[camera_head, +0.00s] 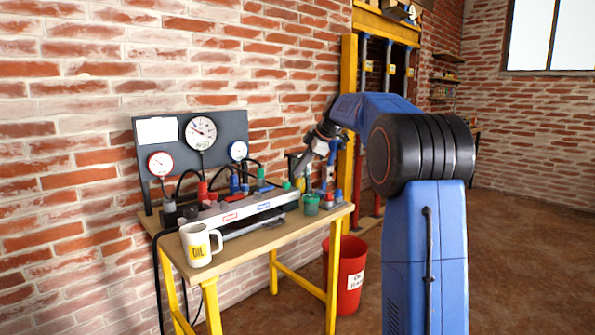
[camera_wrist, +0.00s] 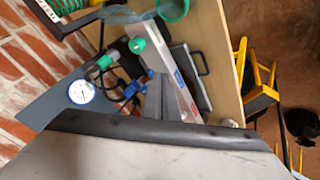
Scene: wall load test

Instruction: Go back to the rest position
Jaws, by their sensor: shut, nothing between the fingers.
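My gripper (camera_head: 302,165) hangs over the right half of the workbench in the head view, at the end of my raised blue arm. Its fingers are shut and empty, pointing down and left near the grey manifold unit (camera_head: 245,208) and its green-capped fitting. I cannot tell from the head view whether it touches anything. In the wrist view, a large grey and black body fills the lower part, and the fittings of the manifold show beyond it.
The wooden bench (camera_head: 236,258) carries a white OIL mug (camera_head: 197,247) and a green cup (camera_head: 311,206). A gauge panel (camera_head: 222,135) stands behind, against the brick wall. A red bin (camera_head: 350,275) and a yellow press frame (camera_head: 348,110) are at the right. Floor at the right is open.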

